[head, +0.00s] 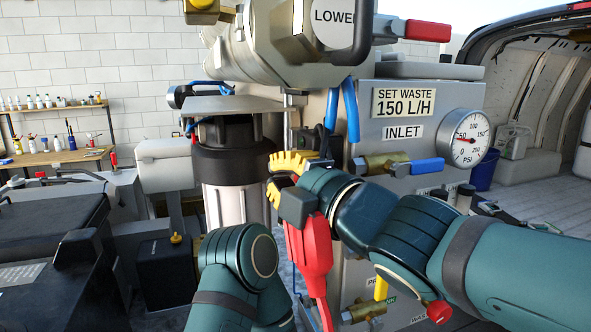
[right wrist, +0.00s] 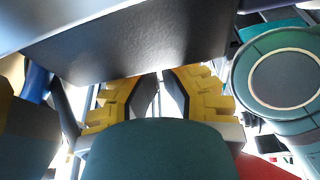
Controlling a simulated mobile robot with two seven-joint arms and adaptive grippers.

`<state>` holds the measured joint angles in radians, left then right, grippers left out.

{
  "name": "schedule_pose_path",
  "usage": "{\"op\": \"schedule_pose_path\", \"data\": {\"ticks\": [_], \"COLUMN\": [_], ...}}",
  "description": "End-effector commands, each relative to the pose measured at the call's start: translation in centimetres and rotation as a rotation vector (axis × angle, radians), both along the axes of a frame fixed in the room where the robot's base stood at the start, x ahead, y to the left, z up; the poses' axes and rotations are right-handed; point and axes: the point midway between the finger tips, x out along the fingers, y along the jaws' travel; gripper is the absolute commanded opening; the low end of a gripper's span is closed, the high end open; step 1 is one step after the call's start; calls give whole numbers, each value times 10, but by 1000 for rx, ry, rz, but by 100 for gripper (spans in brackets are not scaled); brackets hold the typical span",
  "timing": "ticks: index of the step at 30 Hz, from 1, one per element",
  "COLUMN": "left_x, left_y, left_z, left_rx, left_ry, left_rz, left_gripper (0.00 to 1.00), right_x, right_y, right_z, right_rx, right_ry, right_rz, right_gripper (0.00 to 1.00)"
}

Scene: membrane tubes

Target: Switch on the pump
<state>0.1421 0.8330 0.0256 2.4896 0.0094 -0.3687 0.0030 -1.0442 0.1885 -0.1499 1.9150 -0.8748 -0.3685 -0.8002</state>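I cannot pick out the pump's switch; a large metal unit (head: 270,45) and a grey panel (head: 390,220) with a pressure gauge (head: 466,138) fill the middle. My right gripper (head: 278,178), with yellow fingers, is in front of the black cap (head: 235,150) of a clear filter housing, left of the panel. The right wrist view shows its two yellow fingers (right wrist: 162,92) under a grey surface, their far ends partly hidden. I see nothing clearly held, and how far they are apart is unclear. My left gripper is not recognizable in view.
A blue-handled inlet valve (head: 427,167) sticks out of the panel, close above my right arm. A red-handled valve (head: 427,30) is at the top. A black box (head: 165,275) with a yellow knob stands low at left. A workbench (head: 55,157) is farther back.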

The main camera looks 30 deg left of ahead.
Motion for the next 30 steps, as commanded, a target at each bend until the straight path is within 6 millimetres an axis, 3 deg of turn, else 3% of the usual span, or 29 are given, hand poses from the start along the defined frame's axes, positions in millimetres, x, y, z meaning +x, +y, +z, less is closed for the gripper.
{"op": "schedule_pose_path", "data": {"ticks": [14, 23, 30], "left_x": [0, -1, -1], "left_y": [1, 1, 1], "left_z": [3, 14, 11], "left_rx": [0, -2, -2], "left_ry": [1, 1, 1], "left_rz": [1, 1, 0], "left_gripper": [74, 74, 74], "right_x": [5, 13, 14], "right_y": [-5, -12, -12], "right_z": [-2, -4, -5], "right_rx": [-1, -118, -113], "right_ry": [-1, -136, -132], "right_rz": [1, -2, -4], "right_gripper": [0, 0, 0]}}
